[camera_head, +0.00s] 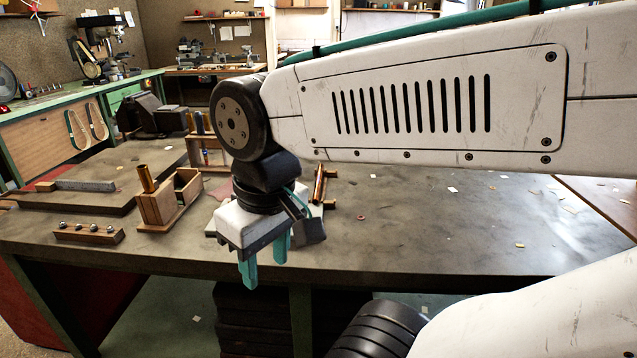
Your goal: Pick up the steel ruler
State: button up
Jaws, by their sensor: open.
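I cannot make out a steel ruler for certain in this view. A long grey bar (84,185) with a wooden-looking piece at its left end lies on a dark board at the left of the bench; I cannot tell what it is. My gripper (266,263) points down with its two teal fingers apart and nothing between them. It shows in front of the bench's front edge, right of the wooden block holder. My wrist and arm hide part of the bench behind them.
The bench (430,225) is mostly clear at the right, with small scraps. A wooden holder (158,208) with a brass tube and a low wooden strip (89,234) with several steel balls stand at the left. A vise (150,115) and a wooden rack (207,150) are behind.

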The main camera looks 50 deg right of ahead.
aim_at(61, 184)
jog(key=u, duration=0.3)
jog(key=i, duration=0.35)
jog(key=u, duration=1.1)
jog(key=i, duration=1.6)
jog(key=z, duration=0.9)
jog(key=i, duration=0.8)
jog(key=z, duration=0.8)
